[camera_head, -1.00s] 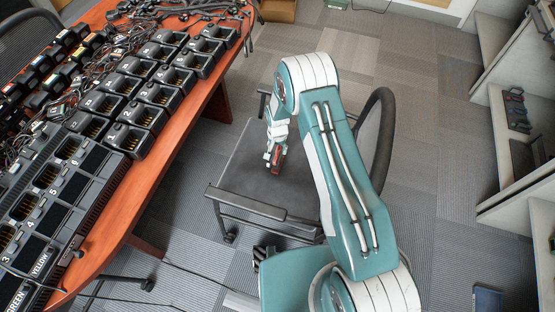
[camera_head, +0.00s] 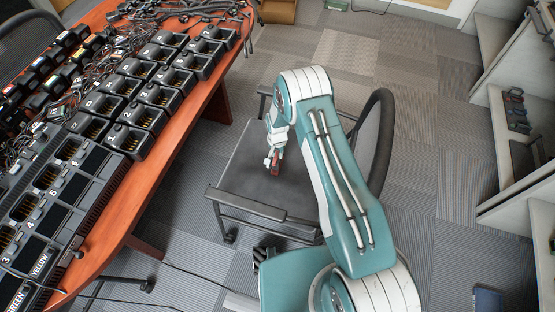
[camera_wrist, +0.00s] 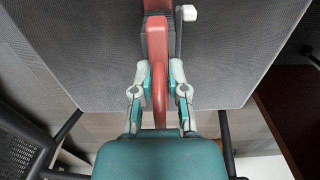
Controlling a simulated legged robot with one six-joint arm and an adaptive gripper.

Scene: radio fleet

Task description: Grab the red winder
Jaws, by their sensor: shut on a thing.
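The red winder (camera_wrist: 158,50) shows in the wrist view as a red body with a curved red part, a dark grey part and a thin grey crank with a white knob. My gripper (camera_wrist: 160,85) has its two fingers on either side of the red part and is shut on it. In the head view, my gripper (camera_head: 272,162) holds the red winder (camera_head: 275,167) over the grey seat of the chair. I cannot tell whether the winder still touches the seat.
A chair (camera_head: 245,180) with dark armrests stands below my gripper. A wooden table (camera_head: 190,130) at the left carries several black radio chargers (camera_head: 140,115) and tangled cables. Shelves (camera_head: 500,120) line the right side. Carpeted floor (camera_head: 430,150) is clear between chair and shelves.

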